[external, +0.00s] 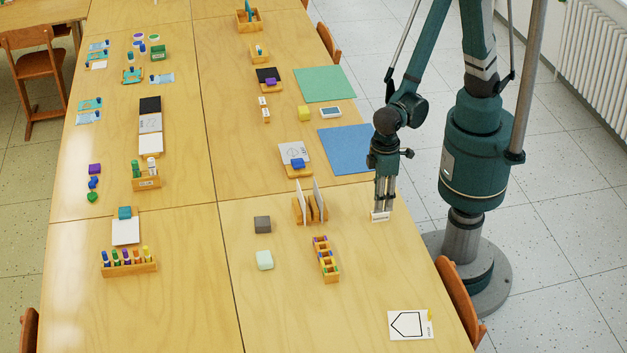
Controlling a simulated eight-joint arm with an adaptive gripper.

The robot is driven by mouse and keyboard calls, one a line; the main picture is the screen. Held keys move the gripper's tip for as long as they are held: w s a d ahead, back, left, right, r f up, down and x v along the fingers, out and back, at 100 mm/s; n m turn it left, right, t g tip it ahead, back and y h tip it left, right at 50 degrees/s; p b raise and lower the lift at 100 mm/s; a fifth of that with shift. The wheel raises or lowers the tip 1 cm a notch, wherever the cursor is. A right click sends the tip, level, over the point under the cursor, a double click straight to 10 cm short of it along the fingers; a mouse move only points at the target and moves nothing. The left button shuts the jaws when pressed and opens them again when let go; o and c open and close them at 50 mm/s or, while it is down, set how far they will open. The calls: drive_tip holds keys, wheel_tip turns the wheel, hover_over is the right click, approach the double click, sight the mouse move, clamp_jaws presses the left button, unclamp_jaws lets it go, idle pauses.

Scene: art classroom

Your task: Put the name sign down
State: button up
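The name sign (380,216) is a small white plate at the lower end of my gripper (382,208), by the table's right edge. My gripper points straight down, and its fingers appear closed around the sign. The sign seems to be at or just above the wooden table (350,240); I cannot tell whether it touches. Any writing on it is too small to read.
A blue sheet (346,150) lies just behind my gripper, with a green sheet (325,84) farther back. Wooden holders with upright cards (319,200) stand to the left. A crayon rack (326,260) is nearer. The table's front right is mostly clear around a white card (408,325).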

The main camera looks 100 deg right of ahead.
wheel_tip(320, 180, up, 7)
drive_tip(key=p, duration=0.1)
drive_tip(key=shift+f, duration=0.2)
idle(0.7)
drive_tip(key=d+r+t+y, duration=0.1)
drive_tip(key=d+r+t, duration=0.2)
drive_tip(key=d+r, duration=1.25)
drive_tip(key=s+d+r+t, duration=0.2)
drive_tip(key=s+d, duration=0.1)
drive_tip(key=d, duration=0.5)
drive_tip(key=s+d+r+t+h, duration=0.1)
drive_tip(key=s+d+r+t, duration=0.1)
drive_tip(key=d, duration=0.7)
drive_tip(key=shift+s+r, duration=0.55)
drive_tip(key=shift+s, duration=0.65)
